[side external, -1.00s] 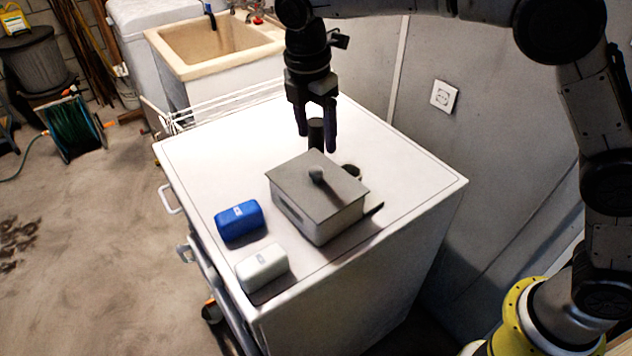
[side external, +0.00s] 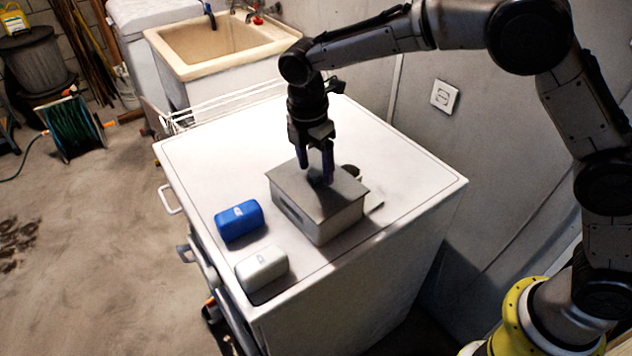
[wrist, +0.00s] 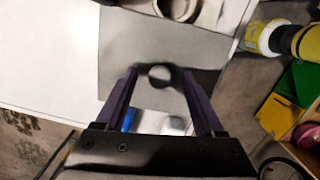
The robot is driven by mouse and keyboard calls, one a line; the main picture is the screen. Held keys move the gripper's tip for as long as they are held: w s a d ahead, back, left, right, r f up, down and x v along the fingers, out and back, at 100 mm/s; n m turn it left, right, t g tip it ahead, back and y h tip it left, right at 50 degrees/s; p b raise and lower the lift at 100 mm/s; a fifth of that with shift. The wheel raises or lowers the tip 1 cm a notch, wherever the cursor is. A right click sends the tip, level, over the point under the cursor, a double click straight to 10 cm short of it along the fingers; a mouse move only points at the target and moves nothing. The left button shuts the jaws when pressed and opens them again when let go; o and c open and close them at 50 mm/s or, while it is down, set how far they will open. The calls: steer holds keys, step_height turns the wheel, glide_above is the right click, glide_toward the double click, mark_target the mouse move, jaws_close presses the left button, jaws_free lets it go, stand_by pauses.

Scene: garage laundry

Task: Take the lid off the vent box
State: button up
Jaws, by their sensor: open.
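The vent box (side external: 322,225) is a grey box standing on the white machine top. Its flat grey lid (side external: 290,180) lies on it, and a round dark knob rises from the lid's middle. In the side view the knob is mostly hidden by my gripper (side external: 317,178). My gripper points down at the lid, with its fingers at knob level. In the wrist view the knob (wrist: 160,75) shows between the tips of my open gripper (wrist: 160,75), with a gap to each finger. The lid (wrist: 125,50) fills the area around it.
A blue case (side external: 239,221) and a white case (side external: 262,268) lie left of and in front of the box. A dark round object (side external: 350,171) stands close behind it. The back left of the white top (side external: 225,150) is clear. A wall with a socket (side external: 444,96) is at the right.

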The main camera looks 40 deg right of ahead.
jaws_close()
steer(key=shift+r, duration=0.1)
stand_by(0.4)
